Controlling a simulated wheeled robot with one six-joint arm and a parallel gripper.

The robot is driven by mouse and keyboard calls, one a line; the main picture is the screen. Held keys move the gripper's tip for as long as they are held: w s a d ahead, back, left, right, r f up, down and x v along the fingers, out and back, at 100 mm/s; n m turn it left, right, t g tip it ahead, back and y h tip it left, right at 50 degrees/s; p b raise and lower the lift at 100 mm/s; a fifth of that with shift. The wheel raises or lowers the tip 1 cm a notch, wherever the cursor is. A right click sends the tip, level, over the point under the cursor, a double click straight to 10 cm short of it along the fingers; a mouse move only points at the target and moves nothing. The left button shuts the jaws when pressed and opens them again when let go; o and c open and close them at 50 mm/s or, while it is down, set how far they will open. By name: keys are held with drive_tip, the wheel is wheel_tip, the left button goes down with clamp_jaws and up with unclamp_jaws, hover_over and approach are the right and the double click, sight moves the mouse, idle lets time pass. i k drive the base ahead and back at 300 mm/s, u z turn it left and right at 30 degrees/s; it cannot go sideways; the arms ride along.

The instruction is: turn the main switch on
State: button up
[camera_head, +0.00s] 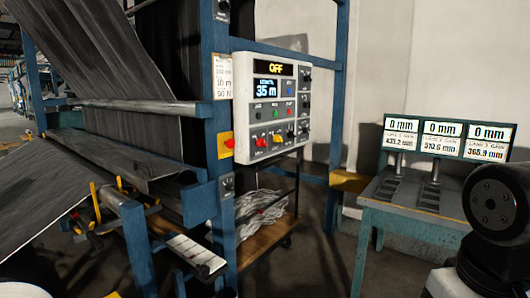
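A pale control box (240,90) is mounted on a blue post at the middle of the view. Its upper display (276,69) reads "OFF" and a smaller blue screen (266,90) reads "35 m". Coloured buttons and a lower row of knobs, including a red one (261,142), sit on its face. A red switch on a yellow plate (226,145) is at the box's lower left, on the post. The labels are too small to tell which is the main switch. My arm shows only as a black joint at the right edge, apart from the box; my gripper is not in view.
A blue machine frame (137,245) with dark grey sheet (75,50) fills the left. A wooden shelf (262,240) with tangled pale material stands below the box. A blue-green table (385,212) carries three "0 mm" displays (442,138) at right. Open floor lies between.

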sight(261, 142)
drive_tip(key=z, duration=0.8)
drive_tip(key=i, duration=2.05)
drive_tip(key=u, duration=0.8)
